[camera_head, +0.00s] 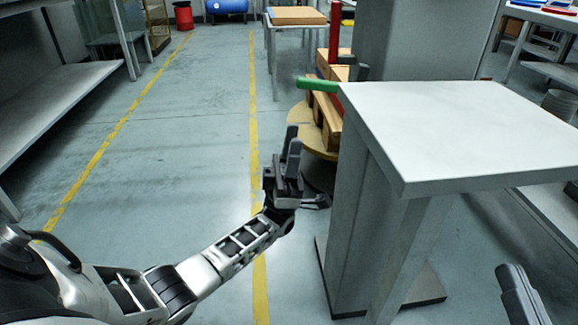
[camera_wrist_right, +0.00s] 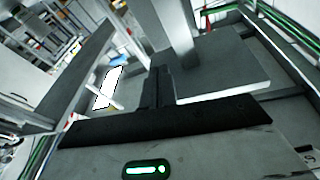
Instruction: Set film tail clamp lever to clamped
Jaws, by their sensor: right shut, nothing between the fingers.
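A green bar-shaped handle (camera_head: 317,84), which looks like the clamp lever, sticks out leftward at the far left corner of the pale machine top (camera_head: 470,130). Whether it is clamped cannot be told. My left gripper (camera_head: 292,142) points upward left of the machine, nearer to me than the green handle and apart from it; its finger gap is unclear. My right gripper (camera_head: 512,280) is at the bottom right, in front of the machine top and away from the handle. In the right wrist view its fingers (camera_wrist_right: 158,86) are together and empty.
A grey pedestal (camera_head: 350,230) carries the machine top. Behind it stand a round wooden platform (camera_head: 303,130) with brown boxes and a red post (camera_head: 335,30). Shelves (camera_head: 60,110) line the left.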

